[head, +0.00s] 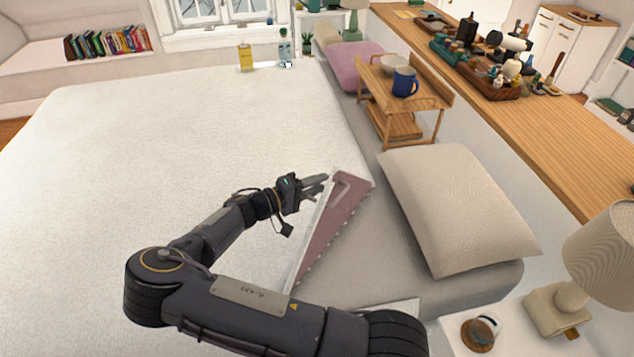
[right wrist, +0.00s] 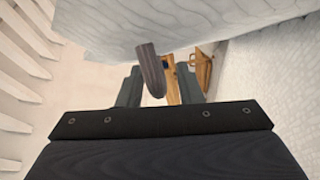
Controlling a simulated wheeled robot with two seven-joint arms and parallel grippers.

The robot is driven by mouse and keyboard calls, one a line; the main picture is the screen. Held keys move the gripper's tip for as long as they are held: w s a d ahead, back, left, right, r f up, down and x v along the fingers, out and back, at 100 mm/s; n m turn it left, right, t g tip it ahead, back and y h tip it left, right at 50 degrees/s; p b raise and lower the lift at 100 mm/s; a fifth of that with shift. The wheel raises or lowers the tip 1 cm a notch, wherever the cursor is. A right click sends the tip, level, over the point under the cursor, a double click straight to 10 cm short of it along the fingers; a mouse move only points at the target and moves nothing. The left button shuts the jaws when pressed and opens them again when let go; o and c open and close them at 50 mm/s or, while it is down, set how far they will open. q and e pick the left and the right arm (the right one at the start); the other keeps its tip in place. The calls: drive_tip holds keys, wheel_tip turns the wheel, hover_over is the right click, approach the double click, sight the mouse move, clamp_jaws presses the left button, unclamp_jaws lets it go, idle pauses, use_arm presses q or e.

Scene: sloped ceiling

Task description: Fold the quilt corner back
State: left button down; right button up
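The white quilt (head: 180,150) covers most of the bed in the head view. At its right edge a mauve, triangular, jagged-edged area (head: 333,222) shows beside a narrow white strip; it looks like turned quilt underside. My right gripper (head: 322,183) is at the top left of this area. In the right wrist view white textured cloth (right wrist: 200,22) hangs above the right gripper (right wrist: 158,78). Its fingers stand apart. A dark rounded tip (right wrist: 152,70) shows between them, with a gap to the right finger; I cannot tell what it is. My left gripper is not in view.
A beige pillow (head: 455,205) lies right of the mauve area. A wooden stand (head: 420,100) with a blue mug (head: 404,82) is behind it. A lamp (head: 600,250) and a cup (head: 484,330) stand at the lower right. The quilt's left half is clear.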

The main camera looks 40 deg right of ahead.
drive_tip(key=shift+d, duration=0.15)
clamp_jaws()
drive_tip(key=shift+f, duration=0.1)
drive_tip(key=w+a+f+n+t+h+b, duration=0.1)
drive_tip(key=w+a+f+n+h+b, duration=0.3)
drive_tip(key=w+f+n+b, duration=0.6)
drive_tip(key=shift+w+f+b, duration=0.3)
drive_tip(key=shift+w+b, duration=1.65)
drive_tip(key=shift+b, duration=0.95)
drive_tip(key=shift+a, duration=0.1)
unclamp_jaws()
drive_tip(key=shift+r, duration=0.1)
